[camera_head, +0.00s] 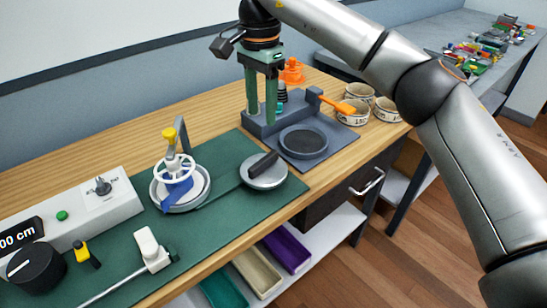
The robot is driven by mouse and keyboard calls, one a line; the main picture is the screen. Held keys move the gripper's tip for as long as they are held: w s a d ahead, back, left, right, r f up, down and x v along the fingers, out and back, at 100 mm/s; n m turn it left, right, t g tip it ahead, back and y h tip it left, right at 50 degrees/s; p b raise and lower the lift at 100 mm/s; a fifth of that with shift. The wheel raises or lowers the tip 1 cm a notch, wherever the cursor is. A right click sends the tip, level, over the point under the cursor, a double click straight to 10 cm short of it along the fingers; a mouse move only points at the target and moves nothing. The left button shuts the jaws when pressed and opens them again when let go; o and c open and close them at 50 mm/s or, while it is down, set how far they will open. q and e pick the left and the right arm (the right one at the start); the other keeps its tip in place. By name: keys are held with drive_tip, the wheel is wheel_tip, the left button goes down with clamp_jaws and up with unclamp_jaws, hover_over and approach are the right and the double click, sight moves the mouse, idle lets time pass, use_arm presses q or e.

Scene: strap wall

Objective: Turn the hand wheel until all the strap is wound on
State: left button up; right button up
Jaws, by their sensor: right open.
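A white spoked hand wheel (176,168) stands over a round grey-and-white base on the green mat (222,205). A yellow knob (168,134) shows at its upper edge, near a grey upright part. A blue strap-like piece (176,194) shows below the wheel; how much strap is wound cannot be told. My right gripper (262,118) points down with its two green fingers apart and empty, over the grey stand right of and behind the wheel, clear of the wheel. My left gripper is out of view.
A grey disc with a black bar (264,169) lies right of the wheel. A grey stand with a dark round plate (304,141) and white bowls (352,112) are farther right. A control box (75,215), black knob (36,267) and white clamp-like piece (150,247) are at left.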

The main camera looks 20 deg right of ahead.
sight(263, 159)
drive_tip(key=shift+n, duration=0.6)
wheel_tip(263, 159, down, 12)
drive_tip(key=shift+f+b, duration=0.2)
drive_tip(key=shift+b, duration=0.3)
drive_tip(key=shift+c, duration=0.2)
clamp_jaws()
